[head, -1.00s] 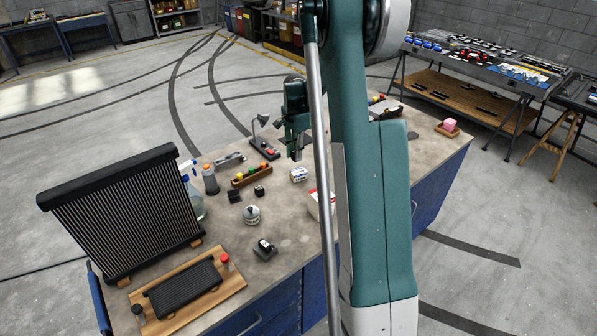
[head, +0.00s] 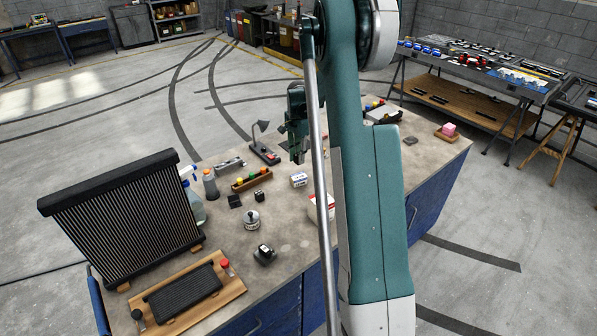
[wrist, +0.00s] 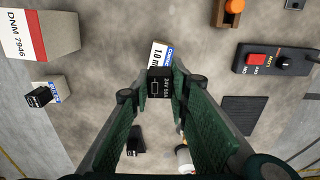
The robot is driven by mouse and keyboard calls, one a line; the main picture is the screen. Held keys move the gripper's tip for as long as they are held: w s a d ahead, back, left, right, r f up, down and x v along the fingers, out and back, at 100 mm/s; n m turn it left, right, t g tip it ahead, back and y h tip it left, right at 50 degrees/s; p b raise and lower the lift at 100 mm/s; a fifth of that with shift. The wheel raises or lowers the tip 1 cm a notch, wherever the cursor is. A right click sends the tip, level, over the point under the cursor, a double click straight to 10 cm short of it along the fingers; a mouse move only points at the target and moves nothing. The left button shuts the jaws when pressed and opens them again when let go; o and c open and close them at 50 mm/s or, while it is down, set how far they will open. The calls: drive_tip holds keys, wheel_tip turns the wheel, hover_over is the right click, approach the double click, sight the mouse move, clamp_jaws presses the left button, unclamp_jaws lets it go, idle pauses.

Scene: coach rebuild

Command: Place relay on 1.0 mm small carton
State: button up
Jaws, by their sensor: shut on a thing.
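My gripper (wrist: 160,88) is shut on a small black relay (wrist: 159,84) with white "24V 50A" print. In the wrist view, a small white carton (wrist: 159,54) with a blue band and "1.0 mm" print lies just beyond the relay, which hides its near end. In the head view, that carton (head: 299,180) stands on the workbench just below my gripper (head: 297,160), with a gap showing between them. The held relay is hard to make out there. I cannot tell its exact height above the carton.
A larger red-and-white "DNM 7946" box (wrist: 42,38) stands left in the wrist view. Another small carton (wrist: 52,90) bears a black relay. A dark block (wrist: 136,142) lies nearby. A switch box (wrist: 278,60) and dark pad (wrist: 240,115) lie right. Bare bench surrounds the carton.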

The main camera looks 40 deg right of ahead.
sight(298, 176)
drive_tip(key=shift+f, duration=1.8)
drive_tip(key=shift+f+p, duration=0.3)
drive_tip(key=shift+f, duration=1.55)
drive_tip(key=shift+f, duration=0.2)
drive_tip(key=o, duration=0.9)
drive_tip(key=shift+r, duration=0.25)
wheel_tip(298, 176, up, 12)
drive_tip(key=shift+f+b, duration=0.1)
drive_tip(key=shift+b, duration=0.3)
